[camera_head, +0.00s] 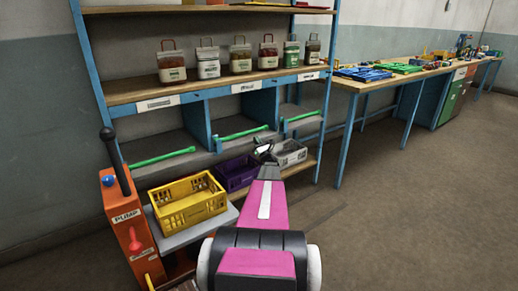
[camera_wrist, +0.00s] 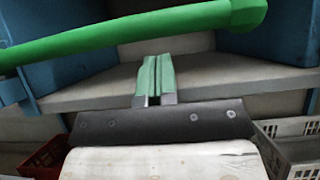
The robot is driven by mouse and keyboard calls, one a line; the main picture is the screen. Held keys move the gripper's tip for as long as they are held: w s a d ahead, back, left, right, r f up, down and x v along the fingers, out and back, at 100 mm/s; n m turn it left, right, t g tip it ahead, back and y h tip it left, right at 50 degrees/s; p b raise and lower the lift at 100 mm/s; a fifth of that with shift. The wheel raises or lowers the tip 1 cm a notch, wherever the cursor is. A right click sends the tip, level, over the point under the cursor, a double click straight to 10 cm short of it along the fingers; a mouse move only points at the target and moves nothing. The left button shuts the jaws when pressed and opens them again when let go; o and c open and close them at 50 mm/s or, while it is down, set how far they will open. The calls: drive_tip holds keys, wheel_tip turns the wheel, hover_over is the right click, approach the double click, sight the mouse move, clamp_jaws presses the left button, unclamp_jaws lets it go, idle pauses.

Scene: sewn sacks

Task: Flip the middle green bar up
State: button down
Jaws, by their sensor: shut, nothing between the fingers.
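The middle green bar (camera_head: 242,132) lies low across the front of the middle bay of the blue shelf. My gripper (camera_head: 263,150) is in front of the shelf, just below the bar's right part. In the wrist view, a green bar (camera_wrist: 130,25), which looks like the middle one, slants across the top. My gripper's green-padded fingers (camera_wrist: 153,80) are shut and empty. Their tips point at the grey shelf board below the bar, and a gap shows between tips and bar in the picture. Whether they reach under the bar I cannot tell.
Other green bars lie at the left bay (camera_head: 160,157) and right bay (camera_head: 302,116). A yellow crate (camera_head: 188,218), purple crate (camera_head: 236,173) and grey crate (camera_head: 290,153) stand below. Several lidded jars (camera_head: 240,55) stand above. An orange pump stand (camera_head: 128,232) is left; the floor (camera_head: 400,220) is clear right.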

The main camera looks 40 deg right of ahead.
drive_tip(key=shift+w+r, duration=0.15)
drive_tip(key=shift+r, duration=0.6)
drive_tip(key=shift+r, duration=0.1)
drive_tip(key=a+r+n+g+y, duration=0.3)
drive_tip(key=r+n+y, duration=0.2)
drive_tip(key=r+n, duration=0.4)
drive_tip(key=a+r+n+g+y, duration=0.25)
drive_tip(key=r+n+y, duration=0.35)
drive_tip(key=r, duration=0.4)
drive_tip(key=a+r+n+g, duration=0.2)
drive_tip(key=a+r+n, duration=0.1)
drive_tip(key=a+n, duration=0.2)
drive_tip(key=a+r+n+g+h, duration=0.1)
drive_tip(key=a+r+n, duration=0.3)
drive_tip(key=a, duration=0.6)
drive_tip(key=shift+a+r+n+g, duration=0.25)
drive_tip(key=shift+n+g, duration=0.35)
drive_tip(key=shift+g, duration=0.25)
drive_tip(key=shift+a, duration=0.15)
